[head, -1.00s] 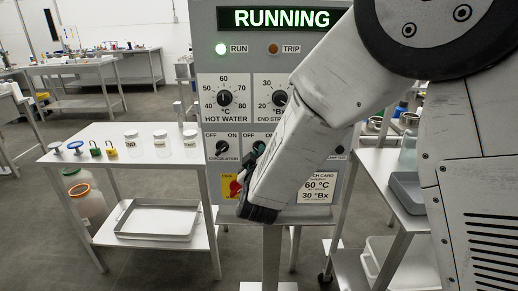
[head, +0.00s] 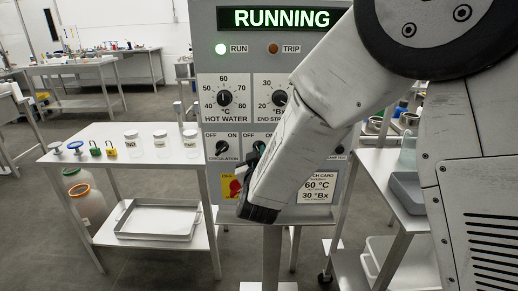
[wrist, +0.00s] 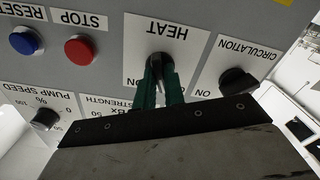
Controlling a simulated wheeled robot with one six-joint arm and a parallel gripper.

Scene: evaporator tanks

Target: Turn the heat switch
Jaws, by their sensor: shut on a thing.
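The heat switch (wrist: 159,62) is a black knob on a white plate marked HEAT, upside down in the wrist view. My gripper (wrist: 160,78) has green fingers on either side of the knob and is shut on it. The knob's tip shows between the fingertips, and the lower part of its plate is hidden by the gripper.
The circulation switch (wrist: 237,83) sits close beside the heat switch. The red stop button (wrist: 79,50) and blue reset button (wrist: 26,41) are also near. A white side table (head: 80,133) stands at left.

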